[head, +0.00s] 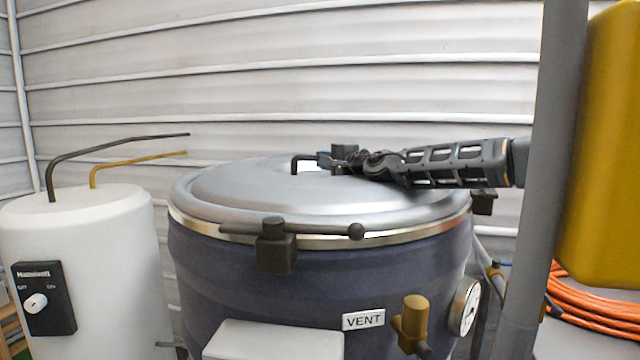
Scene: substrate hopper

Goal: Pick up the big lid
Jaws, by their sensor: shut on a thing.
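The big lid (245,190) is a round, silver-grey, shallow dome on top of a dark blue drum (240,285). Its edge appears to lie on the drum's metal rim, level. A dark bent handle (296,162) stands at the lid's middle. My gripper (340,160) reaches in from the right, low over the lid, and is shut on the handle. The fingers hide part of the handle, so the exact grip is hard to see.
A dark clamp with a ball-ended lever (275,245) sits at the drum's front rim; another clamp (483,200) is at the right. A white tank (90,260) with bent pipes stands left. A grey post (540,200) and yellow container (600,150) stand right.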

